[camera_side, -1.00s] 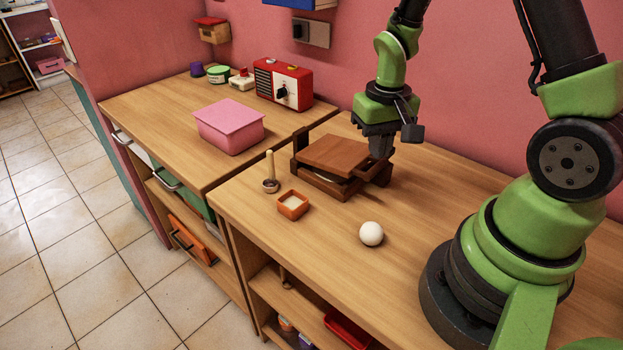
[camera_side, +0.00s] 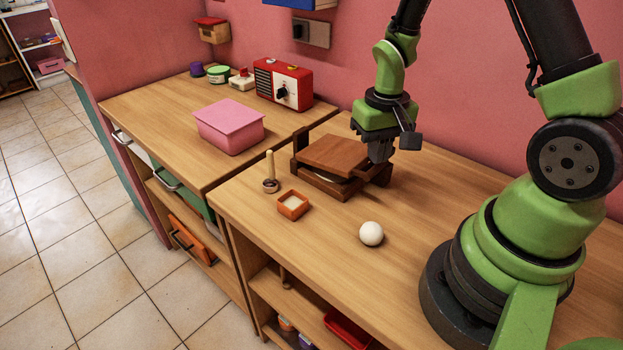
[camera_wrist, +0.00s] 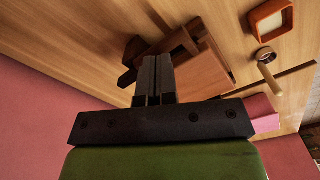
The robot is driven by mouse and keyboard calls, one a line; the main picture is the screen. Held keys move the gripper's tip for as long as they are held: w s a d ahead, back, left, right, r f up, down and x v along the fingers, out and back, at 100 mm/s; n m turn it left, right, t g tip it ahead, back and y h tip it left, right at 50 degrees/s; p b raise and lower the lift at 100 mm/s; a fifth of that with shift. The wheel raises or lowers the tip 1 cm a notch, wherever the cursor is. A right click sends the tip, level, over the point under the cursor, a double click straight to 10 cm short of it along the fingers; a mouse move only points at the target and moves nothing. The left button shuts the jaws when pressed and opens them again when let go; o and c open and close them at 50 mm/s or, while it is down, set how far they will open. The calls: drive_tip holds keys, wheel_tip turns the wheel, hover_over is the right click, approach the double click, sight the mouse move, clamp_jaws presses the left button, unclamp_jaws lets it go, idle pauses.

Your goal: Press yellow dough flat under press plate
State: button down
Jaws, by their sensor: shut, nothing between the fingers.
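A wooden press (camera_side: 335,157) stands on the table, its square brown top plate lying low over the base. A pale, whitish edge (camera_side: 335,178) shows between plate and base; I cannot tell whether it is dough. No clearly yellow dough is visible. My gripper (camera_side: 380,160) is shut and empty, at the plate's right back edge, near the press's handle side. I cannot tell whether it touches the plate. In the wrist view my fingers (camera_wrist: 155,66) are together, with the press plate (camera_wrist: 203,70) to their right.
A white ball (camera_side: 371,233) lies on the table in front of the press. A small orange-rimmed square dish (camera_side: 293,205) and an upright wooden-handled tool (camera_side: 270,175) stand to its left. A pink box (camera_side: 230,125) and red toaster-like box (camera_side: 284,84) are farther back.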

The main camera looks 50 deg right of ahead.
drive_tip(key=shift+f, duration=0.8)
drive_tip(key=shift+r, duration=3.45)
drive_tip(key=shift+r, duration=0.1)
drive_tip(key=shift+a+r, duration=0.15)
drive_tip(key=shift+r, duration=0.15)
drive_tip(key=s+a+r+n+t+y, duration=0.1)
drive_tip(key=s+a+r+t, duration=0.2)
drive_tip(key=s+a+r, duration=0.2)
drive_tip(key=s+a+r+n+t+y, duration=0.1)
drive_tip(key=s+a+r+t, duration=0.3)
drive_tip(key=r, duration=0.6)
drive_tip(key=shift+s+a+r, duration=0.35)
drive_tip(key=shift+s+a, duration=0.3)
drive_tip(key=shift+a, duration=0.25)
